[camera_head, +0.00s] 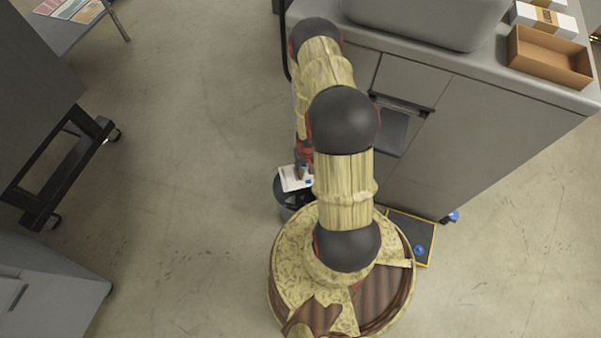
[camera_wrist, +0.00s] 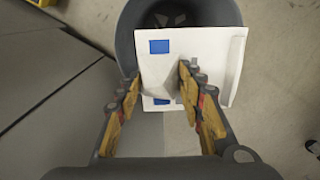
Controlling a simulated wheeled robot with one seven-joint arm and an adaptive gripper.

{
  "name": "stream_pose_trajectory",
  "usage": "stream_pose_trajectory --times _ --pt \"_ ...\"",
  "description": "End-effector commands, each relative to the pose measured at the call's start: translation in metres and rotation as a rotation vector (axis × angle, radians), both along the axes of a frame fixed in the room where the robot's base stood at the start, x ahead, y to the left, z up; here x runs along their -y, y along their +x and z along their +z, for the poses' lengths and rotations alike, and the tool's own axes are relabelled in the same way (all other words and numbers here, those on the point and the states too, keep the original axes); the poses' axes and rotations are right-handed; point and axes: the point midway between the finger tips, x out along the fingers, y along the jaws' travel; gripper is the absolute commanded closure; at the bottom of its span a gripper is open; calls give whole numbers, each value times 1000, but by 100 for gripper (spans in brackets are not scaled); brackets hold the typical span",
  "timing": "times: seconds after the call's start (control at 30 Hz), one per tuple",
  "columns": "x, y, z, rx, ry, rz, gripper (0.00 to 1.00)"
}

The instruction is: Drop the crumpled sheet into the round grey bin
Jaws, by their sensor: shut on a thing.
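The crumpled sheet (camera_head: 291,180) is white with blue patches and a bent right edge; it also shows in the wrist view (camera_wrist: 205,52). My gripper (camera_wrist: 160,76) is shut on the sheet, one finger in front of its face. In the head view my gripper (camera_head: 304,168) is partly hidden by my arm. The round grey bin (camera_head: 287,211) stands on the floor beside my base, partly hidden by my arm. In the wrist view the bin (camera_wrist: 124,42) is behind the sheet, which covers part of its dark opening. The height gap between them is hard to tell.
A grey cabinet (camera_head: 480,140) stands right of the bin, with an open cardboard box (camera_head: 549,57) and a grey tub (camera_head: 430,20) on top. A yellow-edged dark mat (camera_head: 411,232) lies near its foot. A black-wheeled cart (camera_head: 55,165) stands left. Floor between is clear.

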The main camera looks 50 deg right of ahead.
Motion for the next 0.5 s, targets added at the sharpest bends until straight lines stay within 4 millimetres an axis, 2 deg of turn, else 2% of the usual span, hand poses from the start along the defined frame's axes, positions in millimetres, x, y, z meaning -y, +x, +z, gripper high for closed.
stream_pose_trajectory --times 0.3,0.33,0.5 --pt "0 0 -4 0 0 0 79" --pt "0 0 -4 0 0 0 61" --pt "0 0 -4 0 0 0 51"
